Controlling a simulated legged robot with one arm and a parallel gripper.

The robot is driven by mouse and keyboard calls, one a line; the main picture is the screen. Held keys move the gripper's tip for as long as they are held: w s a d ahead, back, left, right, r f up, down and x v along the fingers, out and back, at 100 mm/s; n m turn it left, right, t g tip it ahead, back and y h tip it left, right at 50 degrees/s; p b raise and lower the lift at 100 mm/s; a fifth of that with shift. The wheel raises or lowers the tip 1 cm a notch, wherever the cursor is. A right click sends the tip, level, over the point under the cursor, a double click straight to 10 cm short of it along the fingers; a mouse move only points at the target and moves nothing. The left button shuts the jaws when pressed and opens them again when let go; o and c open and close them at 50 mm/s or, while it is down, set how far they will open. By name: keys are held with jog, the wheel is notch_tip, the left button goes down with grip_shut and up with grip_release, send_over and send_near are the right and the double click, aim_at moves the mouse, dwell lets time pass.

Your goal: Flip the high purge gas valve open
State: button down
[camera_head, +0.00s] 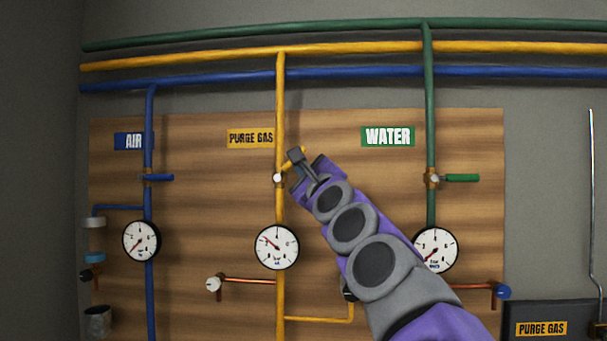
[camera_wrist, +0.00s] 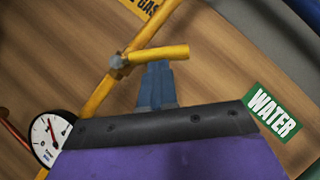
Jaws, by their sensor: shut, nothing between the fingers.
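The yellow purge gas pipe (camera_head: 281,112) runs down the wooden board below the PURGE GAS label (camera_head: 250,138). Its high valve (camera_head: 278,177) has a yellow handle (camera_head: 287,165) tilted up and to the right, at an angle to the pipe. My gripper (camera_head: 296,155) is at the handle's outer end and partly hides it. In the wrist view, the valve body (camera_wrist: 117,62) and handle (camera_wrist: 158,54) show, with my shut gripper (camera_wrist: 157,68) right beside the handle's side. I cannot tell whether they touch. Nothing is between the fingers.
The blue air valve (camera_head: 158,177) and green water valve (camera_head: 458,178) have handles sticking out sideways. A gauge (camera_head: 277,247) sits on the yellow pipe below the valve. My arm crosses the board between the yellow and green pipes, partly covering the water gauge (camera_head: 437,248).

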jog(key=a+r+n+g+p, duration=0.1)
jog(key=n+p, duration=0.2)
jog(key=a+r+n+g+p, duration=0.1)
jog(key=n+g+p, duration=0.1)
jog(key=p, duration=0.2)
jog(key=a+r+n+g+p, duration=0.1)
jog(key=r+n+g+p, duration=0.1)
jog(key=n+p, duration=0.1)
jog(key=shift+w+n+p, duration=0.1)
jog(key=shift+n+p, duration=0.2)
jog(key=shift+p, duration=0.15)
jog(key=shift+f, duration=0.1)
